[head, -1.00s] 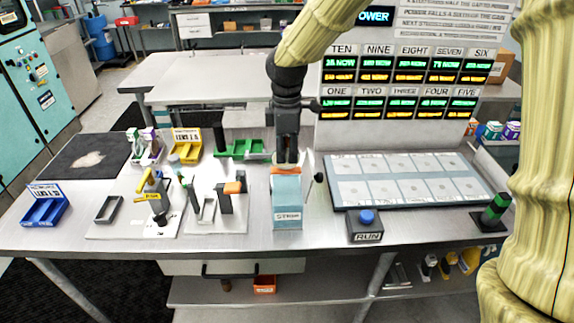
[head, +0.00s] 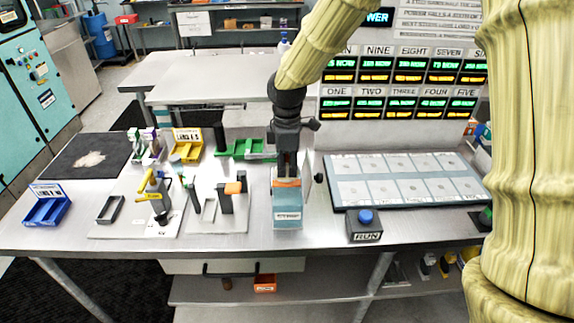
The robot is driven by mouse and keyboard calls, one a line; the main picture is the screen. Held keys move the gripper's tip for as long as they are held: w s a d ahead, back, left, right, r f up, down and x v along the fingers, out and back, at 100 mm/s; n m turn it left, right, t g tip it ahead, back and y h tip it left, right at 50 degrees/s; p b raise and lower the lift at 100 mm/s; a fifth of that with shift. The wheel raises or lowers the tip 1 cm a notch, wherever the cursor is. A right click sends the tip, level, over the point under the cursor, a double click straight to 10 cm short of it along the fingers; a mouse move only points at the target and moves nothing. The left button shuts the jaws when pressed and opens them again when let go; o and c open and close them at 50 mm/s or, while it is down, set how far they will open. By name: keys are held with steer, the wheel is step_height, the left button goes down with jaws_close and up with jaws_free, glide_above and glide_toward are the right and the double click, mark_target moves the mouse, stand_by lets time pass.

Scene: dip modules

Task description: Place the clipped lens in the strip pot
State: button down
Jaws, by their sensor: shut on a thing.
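My gripper (head: 287,172) is at the middle of the bench, pointing down over a pale blue, open-topped box with a white label (head: 288,212). This box seems to be the strip pot; its label is too small to read surely. An orange bar (head: 287,183), seemingly the clip of the clipped lens, lies between my fingertips at the top of the pot. My gripper is shut on it. The lens itself is hidden or cannot be told from the pot. Whether the lens touches the pot is unclear.
A stand with an orange-topped post (head: 234,188) is close left. A RUN button box (head: 364,226) and a tray of pale cards (head: 405,203) are right. Green (head: 250,152), yellow (head: 187,146) and blue (head: 47,208) bins stand farther left. Bare bench lies before the stands.

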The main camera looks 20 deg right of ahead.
steer(key=shift+f, duration=0.3)
steer(key=c, duration=1.2)
jaws_free()
steer(key=shift+r, duration=0.1)
step_height(320, 180, up, 13)
steer(key=shift+s+b, duration=0.1)
steer(key=shift+b, duration=1.15)
